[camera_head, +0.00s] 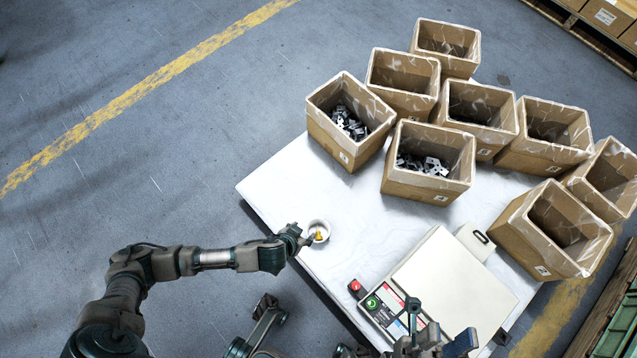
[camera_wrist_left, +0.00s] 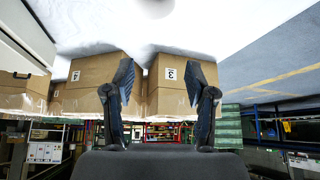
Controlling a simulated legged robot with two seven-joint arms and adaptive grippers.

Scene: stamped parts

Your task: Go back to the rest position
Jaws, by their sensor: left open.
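A pale round shape (camera_wrist_left: 155,6) shows at that view's top edge. My right gripper (camera_head: 438,328) is at the bottom of the head view, its fingers apart, by the front of a pale machine; its lower part is cut off.
Several open cardboard boxes (camera_head: 398,180) stand on the table's far and right sides; two hold dark metal parts. The pale machine (camera_head: 450,275) has a panel with red and green buttons (camera_head: 372,302). Grey floor with a yellow line (camera_head: 130,110) lies left.

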